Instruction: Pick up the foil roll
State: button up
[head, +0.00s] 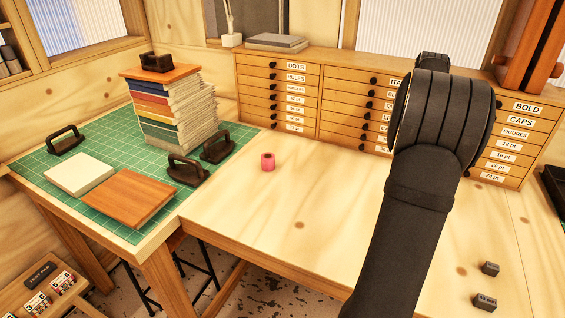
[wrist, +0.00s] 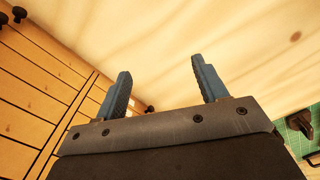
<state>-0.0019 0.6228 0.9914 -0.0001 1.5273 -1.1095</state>
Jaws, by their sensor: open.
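The foil roll (head: 268,162) is a small pink-red cylinder with a hole in its top. In the head view it stands upright on the pale wooden table, between the green mat and the drawer cabinet. My gripper (wrist: 160,66) shows in the wrist view with its two blue fingers spread apart and nothing between them. In the head view my dark arm hides the gripper, on the right and apart from the roll. A small reddish and pale patch shows by the left finger's base in the wrist view; I cannot tell whether it is the roll.
A drawer cabinet (head: 345,103) lines the table's back. The green mat (head: 33,163) bears a tall stack of books or paper (head: 178,112), dark handled pieces and two flat slabs. Small dark blocks (head: 489,268) lie at front right. The table around the roll is clear.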

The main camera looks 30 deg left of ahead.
jog(key=w+a, duration=0.2)
jog(key=a, duration=1)
notch_tip(320, 180, up, 2)
send_over(268, 162)
jog(key=w+a, duration=0.2)
jog(key=f, duration=1.1)
jog(key=shift+s+d+f, duration=0.1)
jog(key=shift+s+d, duration=0.05)
jog(key=shift+d, duration=0.1)
jog(key=f, duration=0.5)
jog(key=shift+d+f, duration=0.2)
jog(key=shift+f, duration=0.1)
jog(key=c, duration=1.1)
